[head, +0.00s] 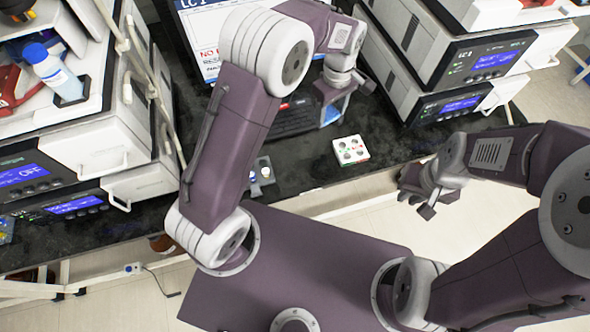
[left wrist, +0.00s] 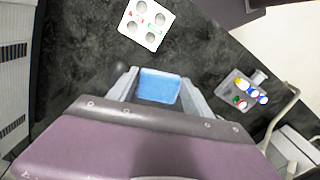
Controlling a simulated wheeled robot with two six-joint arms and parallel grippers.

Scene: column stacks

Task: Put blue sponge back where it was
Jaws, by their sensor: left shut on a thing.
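The blue sponge (left wrist: 158,87) is held between the two fingers of my left gripper (left wrist: 157,84) in the left wrist view. In the head view my left gripper (head: 333,98) is over the dark bench, between the screen and the right instrument stack. A bit of blue shows below its fingers there, and the arm partly hides it. My right gripper (head: 416,204) is empty and its fingers look apart, in front of the bench edge and away from the sponge.
A white block with round wells (head: 350,150) lies on the bench, with a small grey rack (left wrist: 243,95) of coloured caps to its left in the head view. Instrument stacks stand left (head: 90,140) and right (head: 450,60). A blue-capped bottle (head: 52,72) stands on the left stack. A keyboard (head: 295,117) sits mid-bench.

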